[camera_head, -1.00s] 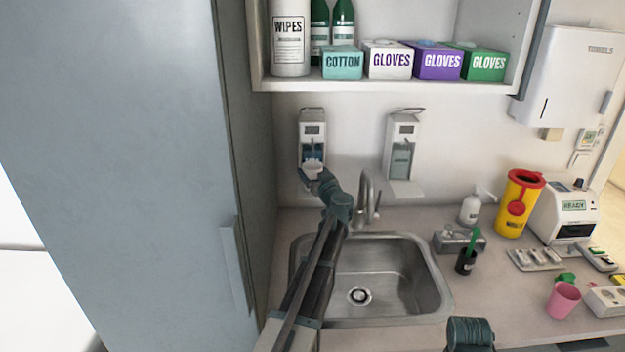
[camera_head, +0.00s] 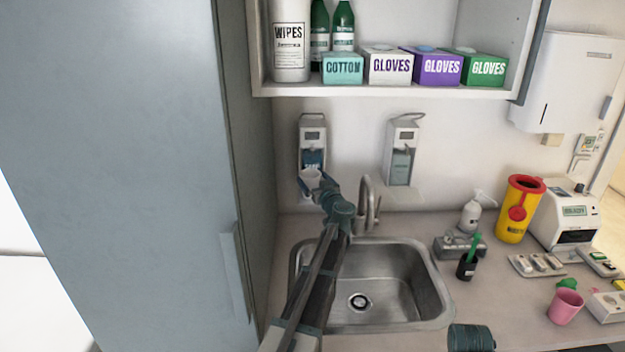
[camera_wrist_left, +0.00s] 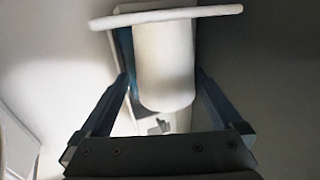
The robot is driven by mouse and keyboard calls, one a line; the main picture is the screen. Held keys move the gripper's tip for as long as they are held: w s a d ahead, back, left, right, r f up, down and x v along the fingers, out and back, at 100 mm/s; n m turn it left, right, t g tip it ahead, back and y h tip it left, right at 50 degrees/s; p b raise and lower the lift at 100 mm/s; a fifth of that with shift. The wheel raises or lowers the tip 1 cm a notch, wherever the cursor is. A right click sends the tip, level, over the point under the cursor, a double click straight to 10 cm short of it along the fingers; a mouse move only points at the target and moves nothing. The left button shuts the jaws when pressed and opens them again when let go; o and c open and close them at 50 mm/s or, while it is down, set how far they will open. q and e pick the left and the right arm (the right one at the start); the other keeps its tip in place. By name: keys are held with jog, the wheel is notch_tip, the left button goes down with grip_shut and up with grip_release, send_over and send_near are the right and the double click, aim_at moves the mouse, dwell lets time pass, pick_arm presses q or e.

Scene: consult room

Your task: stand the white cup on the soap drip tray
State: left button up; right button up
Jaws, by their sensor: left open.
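The white cup (camera_head: 311,179) is in front of the left wall dispenser (camera_head: 313,150), low down at its drip tray (camera_head: 301,187). My left gripper (camera_head: 322,184) is at the cup, with its arm reaching over the sink. In the left wrist view the cup (camera_wrist_left: 165,62) sits between the two spread fingers of the left gripper (camera_wrist_left: 162,82), with gaps at its sides. A thin pale bar, seen edge-on, crosses the top of that view against the cup; it looks like the tray. The head view does not clearly show the cup's base contact.
A second dispenser (camera_head: 403,150) with its own tray hangs to the right. The tap (camera_head: 368,200) stands close right of my left arm, above the sink (camera_head: 385,280). The shelf (camera_head: 400,90) is overhead and a tall cabinet (camera_head: 150,150) is at left.

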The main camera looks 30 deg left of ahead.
pick_arm(q)
jog(key=v, duration=1.1)
jog(key=shift+r, duration=0.15)
